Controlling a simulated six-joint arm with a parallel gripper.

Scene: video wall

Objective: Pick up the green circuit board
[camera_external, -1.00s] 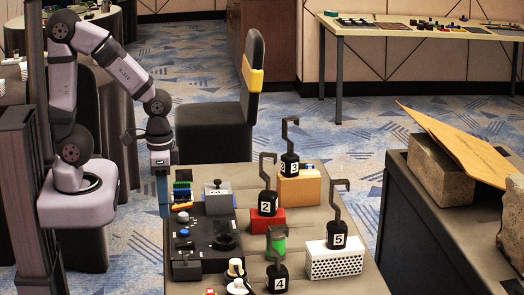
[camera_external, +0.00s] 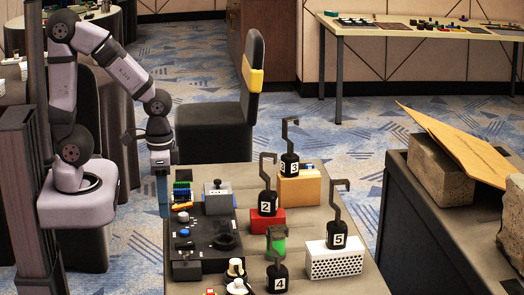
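My gripper (camera_external: 162,196) points down at the left edge of the near table, beside a small cluster of coloured parts. Its fingers look like one narrow blue-grey strip from this side, so I cannot tell whether they are open or shut. No object shows clearly in it. The cluster has a small part with green and blue on it (camera_external: 182,188), close to the right of my gripper; it may be the green circuit board, but it is too small to tell.
Dark control boxes (camera_external: 205,238) fill the table's left side. Hook blocks numbered 2 (camera_external: 266,204), 3 (camera_external: 290,165), 4 (camera_external: 278,280) and 5 (camera_external: 337,236) stand to the right. A white perforated box (camera_external: 332,262) is under block 5. A chair (camera_external: 215,130) stands behind the table.

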